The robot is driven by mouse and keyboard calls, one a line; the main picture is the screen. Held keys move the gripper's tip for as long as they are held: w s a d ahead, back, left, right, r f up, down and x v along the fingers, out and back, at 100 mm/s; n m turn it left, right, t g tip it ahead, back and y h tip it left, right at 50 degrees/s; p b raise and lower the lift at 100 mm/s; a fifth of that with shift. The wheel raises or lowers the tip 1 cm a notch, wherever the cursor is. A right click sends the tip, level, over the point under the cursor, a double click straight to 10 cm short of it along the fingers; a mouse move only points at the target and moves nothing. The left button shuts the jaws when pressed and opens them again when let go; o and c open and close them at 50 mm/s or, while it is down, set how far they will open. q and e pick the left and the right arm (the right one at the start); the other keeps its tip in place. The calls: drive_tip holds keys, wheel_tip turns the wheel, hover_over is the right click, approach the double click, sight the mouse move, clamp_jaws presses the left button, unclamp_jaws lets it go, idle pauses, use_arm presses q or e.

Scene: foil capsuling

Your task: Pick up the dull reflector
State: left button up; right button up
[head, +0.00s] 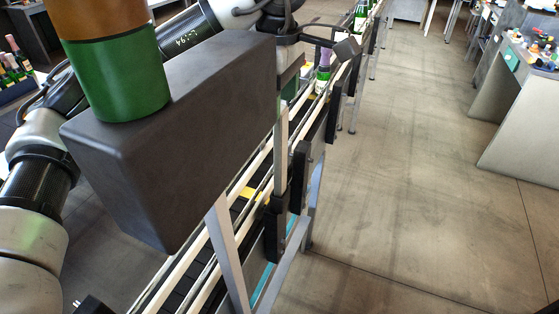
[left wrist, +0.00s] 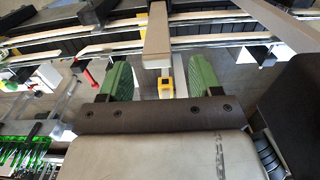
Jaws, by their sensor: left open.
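My left gripper (left wrist: 160,78) is open, with its two green ribbed fingers apart and nothing held between them. A small yellow-framed piece (left wrist: 166,88) shows between the fingers in the left wrist view, below the end of a grey-beige bar. It may be the reflector, but I cannot tell for sure, nor whether its face is dull. In the head view the left gripper (head: 289,86) is over the conveyor, partly hidden by a large dark box. My right gripper is not in view.
The conveyor (head: 192,268) with pale rails runs away from me. A green-sleeved bottle (head: 323,71) stands on it farther along. The dark box (head: 190,140) blocks much of the near side. The floor (head: 410,150) to the right is clear. A grey bench (head: 525,125) stands at far right.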

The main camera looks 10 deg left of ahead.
sight(280, 125)
use_arm(q)
drive_tip(key=shift+d+f, duration=0.15)
drive_tip(key=shift+f, duration=0.2)
wheel_tip(280, 125, down, 5)
drive_tip(key=shift+r+p, duration=0.15)
drive_tip(key=shift+p, duration=0.75)
drive_tip(key=shift+d, duration=0.1)
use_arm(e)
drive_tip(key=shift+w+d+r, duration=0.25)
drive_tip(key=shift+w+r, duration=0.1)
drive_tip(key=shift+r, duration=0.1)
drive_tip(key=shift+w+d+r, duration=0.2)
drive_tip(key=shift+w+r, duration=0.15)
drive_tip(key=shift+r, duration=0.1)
use_arm(q)
drive_tip(key=shift+c, duration=0.5)
clamp_jaws()
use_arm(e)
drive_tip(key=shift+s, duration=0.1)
